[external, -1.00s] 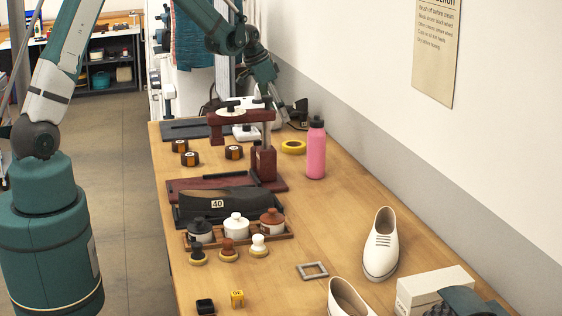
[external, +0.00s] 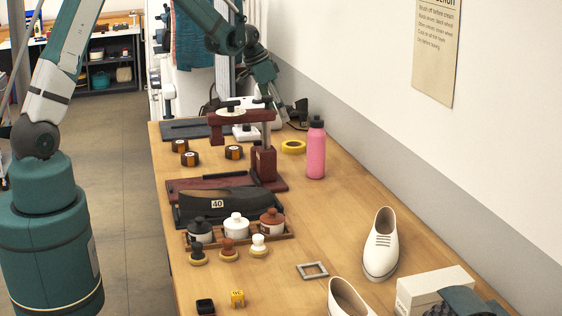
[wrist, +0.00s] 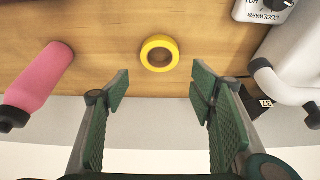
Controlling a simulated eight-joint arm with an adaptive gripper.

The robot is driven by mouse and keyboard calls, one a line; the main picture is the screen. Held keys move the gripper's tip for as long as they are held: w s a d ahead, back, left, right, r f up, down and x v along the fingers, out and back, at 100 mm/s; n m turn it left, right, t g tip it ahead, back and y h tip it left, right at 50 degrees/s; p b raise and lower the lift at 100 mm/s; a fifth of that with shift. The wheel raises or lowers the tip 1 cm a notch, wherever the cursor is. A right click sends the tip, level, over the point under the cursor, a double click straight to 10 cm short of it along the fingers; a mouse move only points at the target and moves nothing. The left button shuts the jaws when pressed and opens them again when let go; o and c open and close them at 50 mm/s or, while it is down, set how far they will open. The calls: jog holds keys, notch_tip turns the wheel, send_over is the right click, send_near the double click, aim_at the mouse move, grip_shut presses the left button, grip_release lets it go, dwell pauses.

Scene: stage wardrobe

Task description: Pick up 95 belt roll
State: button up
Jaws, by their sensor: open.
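My gripper (external: 277,108) is over the far end of the bench. In the wrist view my gripper (wrist: 161,88) is open and empty, with the yellow ring-shaped roll (wrist: 159,53) beyond the gap between its fingertips. None of the dark rolls is clearly recognisable there.
A pink bottle (external: 316,148) stands right of the dark red press (external: 264,160). A white control box (wrist: 264,8) and a pale object with a handle (wrist: 288,62) are near my gripper. A dark item with a label (external: 301,112) is by the wall.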

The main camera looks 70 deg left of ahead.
aim_at(190, 154)
jog(key=s+n, duration=0.2)
jog(key=s, duration=0.4)
jog(key=s+f+n+g, duration=0.1)
jog(key=s+n, duration=0.2)
jog(key=s, duration=0.3)
jog(key=s+f+n+g, duration=0.1)
jog(key=s+n, duration=0.2)
jog(key=s, duration=0.3)
jog(key=shift+f, duration=0.2)
jog(key=s+n, duration=0.2)
jog(key=s, duration=0.2)
jog(key=s+d+n+g, duration=0.1)
jog(key=s+n, duration=0.2)
jog(key=s, duration=0.2)
jog(key=s+d+f+n+g, duration=0.1)
jog(key=s+n, duration=0.1)
jog(key=s, duration=0.3)
jog(key=shift+s+d+f+n+p, duration=0.15)
jog(key=shift+s+n+p, duration=0.1)
jog(key=shift+n+p, duration=0.15)
jog(key=shift+f, duration=1.25)
jog(key=shift+f, duration=0.15)
jog(key=shift+s+a+f+b, duration=0.1)
jog(key=shift+f+b, duration=0.05)
jog(key=shift+f, duration=1.1)
jog(key=shift+s+a+f+b, duration=0.1)
jog(key=shift+f+b, duration=0.05)
jog(key=shift+f, duration=1.1)
jog(key=shift+c, duration=0.3)
jog(key=c, duration=1)
